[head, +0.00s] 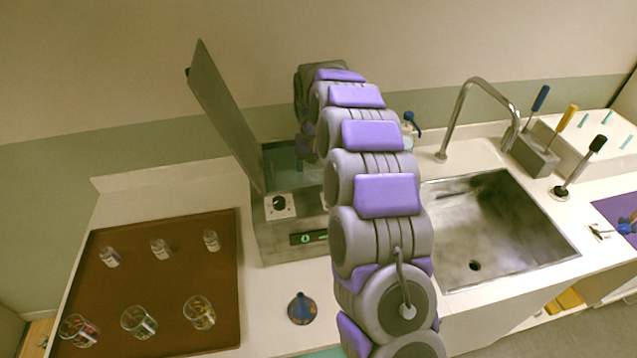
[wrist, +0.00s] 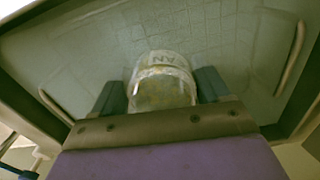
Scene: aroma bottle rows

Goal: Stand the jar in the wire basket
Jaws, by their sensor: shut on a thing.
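In the wrist view my gripper (wrist: 161,90) is shut on a clear glass jar (wrist: 163,98) with a pale lettered band, one grey finger on each side. Behind the jar is the wire basket (wrist: 235,38), a fine mesh inside a grey tank, with curved handles at left and right. The jar is over the basket area; I cannot tell whether its base touches the mesh. In the head view my gripper (head: 304,146) points down into the open metal bath (head: 278,239), partly behind my arm. The jar cannot be made out there.
The bath's lid (head: 222,115) stands open and tilted on its left. A brown tray (head: 170,272) at left holds small bottles and glass beakers. A dark blue round item (head: 302,308) lies in front of the bath. A sink (head: 500,225) with a tall tap is at right.

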